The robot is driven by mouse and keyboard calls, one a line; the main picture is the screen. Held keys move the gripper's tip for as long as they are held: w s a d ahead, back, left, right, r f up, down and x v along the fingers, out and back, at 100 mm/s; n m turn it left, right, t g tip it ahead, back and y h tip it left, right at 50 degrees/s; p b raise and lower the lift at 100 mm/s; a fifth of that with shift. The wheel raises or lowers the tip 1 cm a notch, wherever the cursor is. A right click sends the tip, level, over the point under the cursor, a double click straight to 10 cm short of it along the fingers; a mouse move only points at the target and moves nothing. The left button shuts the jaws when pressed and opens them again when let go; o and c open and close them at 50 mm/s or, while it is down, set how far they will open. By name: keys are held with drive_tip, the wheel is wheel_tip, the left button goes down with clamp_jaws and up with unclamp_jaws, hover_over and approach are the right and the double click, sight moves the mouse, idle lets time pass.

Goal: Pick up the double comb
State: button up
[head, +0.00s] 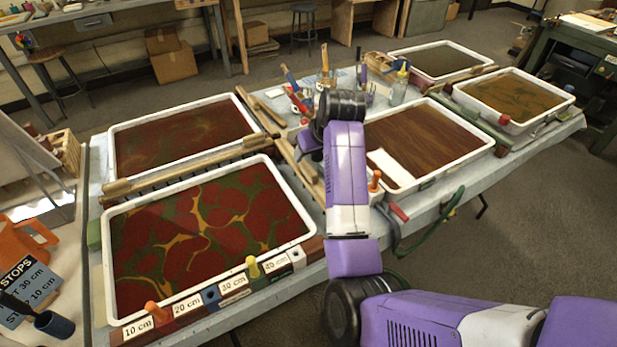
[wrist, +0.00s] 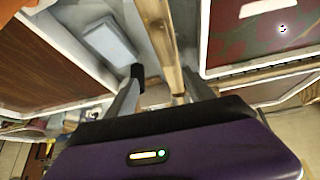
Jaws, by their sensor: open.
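My gripper (wrist: 160,78) is open in the wrist view, its two fingers on either side of a long pale wooden bar (wrist: 164,45). The bar runs up the picture between the fingers, nearer the right one; I cannot tell whether either touches it. In the head view long wooden combs (head: 294,165) lie in the gap between the left and middle trays, partly behind my arm; the bar seems to be among them. I cannot tell for sure which one is the double comb. Another toothed comb (head: 190,169) lies between the two left trays and also shows in the wrist view (wrist: 262,73).
Red marbled trays (head: 309,228) stand left, brown ones (head: 491,148) right. A pale blue block (wrist: 108,40) lies left of the fingers. Brushes, a clear bottle (head: 399,88) and pegs along the label strip (head: 190,316) stand upright. The table gaps are narrow.

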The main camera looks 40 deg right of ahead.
sight(312, 171)
drive_tip(key=shift+n+g+y, duration=0.4)
drive_tip(key=shift+g+y, duration=0.2)
drive_tip(key=shift+g, duration=0.3)
drive_tip(key=s+a+f, duration=0.2)
drive_tip(key=shift+s+a+f, duration=0.15)
drive_tip(key=shift+s+f, duration=0.1)
drive_tip(key=shift+s, duration=0.05)
drive_tip(key=shift+x, duration=3.8)
drive_tip(key=shift+w+r, duration=0.15)
drive_tip(key=shift+w, duration=0.05)
drive_tip(key=c, duration=1.3)
